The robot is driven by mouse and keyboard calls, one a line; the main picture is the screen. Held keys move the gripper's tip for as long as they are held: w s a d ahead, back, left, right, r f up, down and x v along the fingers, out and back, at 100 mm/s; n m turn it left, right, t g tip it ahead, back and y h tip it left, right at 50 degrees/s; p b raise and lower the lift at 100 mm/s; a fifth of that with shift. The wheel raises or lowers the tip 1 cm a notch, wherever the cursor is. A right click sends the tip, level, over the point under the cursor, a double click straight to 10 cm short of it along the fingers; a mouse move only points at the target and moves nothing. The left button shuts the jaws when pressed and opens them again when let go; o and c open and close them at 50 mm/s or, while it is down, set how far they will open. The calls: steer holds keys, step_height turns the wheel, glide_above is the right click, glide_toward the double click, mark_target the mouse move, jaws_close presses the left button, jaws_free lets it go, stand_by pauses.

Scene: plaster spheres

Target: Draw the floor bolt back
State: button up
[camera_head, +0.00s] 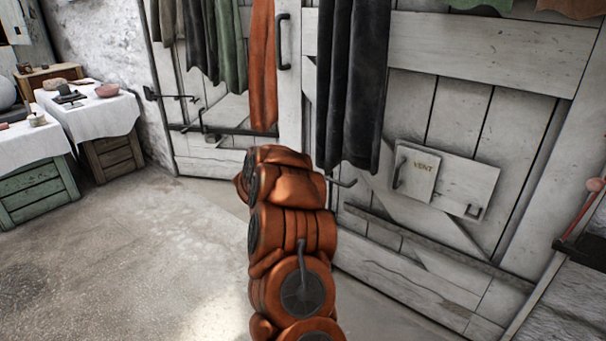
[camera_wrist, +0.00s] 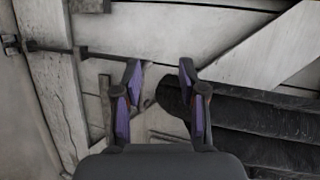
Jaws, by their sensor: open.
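The floor bolt (camera_wrist: 100,54) shows in the wrist view as a thin dark rod on the pale planked door. It runs from a dark bracket (camera_wrist: 32,46) at the left toward my left finger, which hides part of its right end. My gripper (camera_wrist: 158,74) is open and empty, its two purple-padded fingers apart in front of the door. In the head view a short dark bent handle (camera_head: 343,182) sticks out just right of my arm, below a dark garment. It may be the bolt's handle. My arm hides my gripper there.
A dark hanging garment (camera_head: 352,85) comes close to my right finger (camera_wrist: 230,118). An orange cloth (camera_head: 262,65) hangs to its left. Tables with white cloths (camera_head: 105,115) stand left. Floor at left is clear.

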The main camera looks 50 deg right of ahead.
steer(key=w+a+r+n+t+y+p, duration=0.3)
steer(key=w+a+r, duration=0.3)
steer(key=a, duration=0.3)
steer(key=shift+w+a+r+n+t, duration=0.2)
steer(key=shift+a+r+n+t, duration=0.15)
steer(key=shift+n, duration=0.35)
steer(key=shift+r, duration=0.1)
